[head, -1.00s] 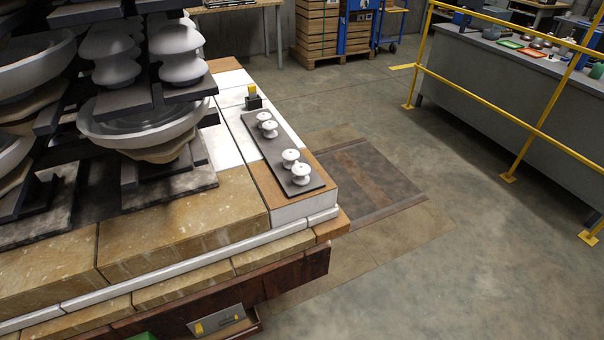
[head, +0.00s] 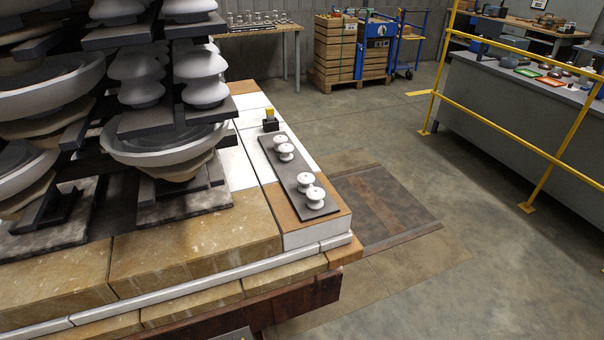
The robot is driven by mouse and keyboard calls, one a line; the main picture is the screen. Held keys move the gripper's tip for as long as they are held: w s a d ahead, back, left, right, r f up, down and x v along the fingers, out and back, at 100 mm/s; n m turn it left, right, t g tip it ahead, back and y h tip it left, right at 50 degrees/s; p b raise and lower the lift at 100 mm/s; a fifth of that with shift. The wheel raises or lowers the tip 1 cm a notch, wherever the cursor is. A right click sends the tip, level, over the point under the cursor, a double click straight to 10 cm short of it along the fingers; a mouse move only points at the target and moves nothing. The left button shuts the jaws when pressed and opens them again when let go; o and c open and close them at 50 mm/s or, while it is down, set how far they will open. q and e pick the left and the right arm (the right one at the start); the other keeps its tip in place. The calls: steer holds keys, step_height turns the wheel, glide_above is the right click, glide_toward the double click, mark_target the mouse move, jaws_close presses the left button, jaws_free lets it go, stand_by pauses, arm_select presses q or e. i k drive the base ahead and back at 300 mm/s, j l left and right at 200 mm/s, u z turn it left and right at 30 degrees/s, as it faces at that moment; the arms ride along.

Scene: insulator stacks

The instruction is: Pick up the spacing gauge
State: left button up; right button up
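A small black block with a yellow top (head: 270,120) stands upright on the white surface of the kiln car's right end, behind the dark plate. It may be the spacing gauge, but it is too small to tell. A dark flat plate (head: 293,174) in front of it carries several white spool-shaped insulators (head: 315,196), standing in pairs. Neither of my grippers is in view, and nothing touches the block.
Stacked shelves with grey bowls (head: 165,148) and insulators fill the left. A yellow railing (head: 500,133) guards a grey counter (head: 510,100) at right. A workbench (head: 255,30) and wooden crates (head: 335,52) stand behind. The floor (head: 470,270) between is clear.

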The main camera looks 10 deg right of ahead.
mark_target(269, 111)
steer(key=i+l+z, duration=0.5)
steer(key=l+z, duration=0.2)
steer(key=i+l+z, duration=0.15)
steer(key=i+z, duration=0.15)
steer(key=i+l+z, duration=0.1)
steer(key=i, duration=0.3)
steer(key=i+l+z, duration=0.15)
steer(key=i+l, duration=0.15)
steer(key=i, duration=0.15)
steer(key=i+l+z, duration=0.1)
steer(key=i, duration=0.35)
steer(key=i+j+u, duration=0.15)
steer(key=i+u, duration=0.2)
steer(key=u, duration=0.15)
steer(key=i+u, duration=0.35)
steer(key=u, duration=0.15)
steer(key=i+l+u, duration=0.1)
steer(key=i+u, duration=0.35)
steer(key=i+j+u, duration=0.1)
steer(key=i+u, duration=0.6)
steer(key=i+l+u, duration=0.2)
steer(key=i+u, duration=0.15)
steer(key=i, duration=0.05)
